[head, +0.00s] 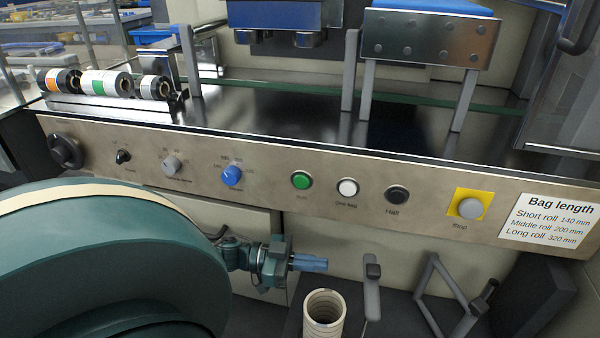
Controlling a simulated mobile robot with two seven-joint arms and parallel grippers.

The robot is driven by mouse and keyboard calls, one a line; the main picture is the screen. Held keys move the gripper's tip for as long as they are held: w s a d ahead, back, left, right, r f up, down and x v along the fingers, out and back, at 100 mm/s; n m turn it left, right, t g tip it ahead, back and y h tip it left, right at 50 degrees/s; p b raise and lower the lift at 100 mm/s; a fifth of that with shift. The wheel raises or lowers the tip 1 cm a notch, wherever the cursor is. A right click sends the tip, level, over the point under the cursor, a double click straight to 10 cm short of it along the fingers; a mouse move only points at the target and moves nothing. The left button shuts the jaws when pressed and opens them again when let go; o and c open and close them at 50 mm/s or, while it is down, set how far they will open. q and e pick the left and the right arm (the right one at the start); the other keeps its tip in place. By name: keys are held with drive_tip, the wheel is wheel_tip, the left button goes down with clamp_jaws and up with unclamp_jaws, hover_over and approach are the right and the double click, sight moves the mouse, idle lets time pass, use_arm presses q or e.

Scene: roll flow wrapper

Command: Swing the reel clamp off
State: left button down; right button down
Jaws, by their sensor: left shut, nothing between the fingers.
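My left gripper (307,263) is in front of the lower front of the machine, its blue fingers shut and empty, pointing right. A cream ring-shaped core or reel (325,305) stands below and slightly right of the fingertips, cut by the lower picture edge. A grey upright lever with a short grip (372,285) is right of the fingers, apart from them. A bent grey bar frame with a dark knob (437,285) stands farther right. I cannot tell which of these two is the reel clamp. My right gripper is out of view.
Above the gripper runs the control panel (270,185) with knobs, several push buttons and a yellow-backed stop button (470,208). Labelled rolls (105,83) lie at the upper left. A bag length sign (548,222) is at the right. My large arm hides the lower left.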

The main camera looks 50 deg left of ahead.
use_arm(q)
drive_tip(key=b+x, duration=0.1)
drive_tip(key=x, duration=0.6)
drive_tip(key=shift+w+d+b, duration=0.25)
drive_tip(key=shift+d+b, duration=0.05)
drive_tip(key=shift+b, duration=0.05)
drive_tip(key=shift+w+d+m+g+h+b, duration=0.3)
drive_tip(key=shift+w+m+g+h, duration=0.35)
drive_tip(key=shift+g, duration=0.25)
drive_tip(key=shift+w+d+r+p, duration=0.15)
drive_tip(key=shift+w+p, duration=0.15)
drive_tip(key=shift+p, duration=0.1)
drive_tip(key=shift+w+d, duration=0.1)
drive_tip(key=p, duration=0.2)
approach(368, 264)
drive_tip(key=shift+w+d+f, duration=0.2)
drive_tip(key=shift+w+f, duration=0.35)
drive_tip(key=shift+f, duration=0.05)
drive_tip(key=shift+s+b, duration=0.1)
drive_tip(key=shift+b, duration=0.2)
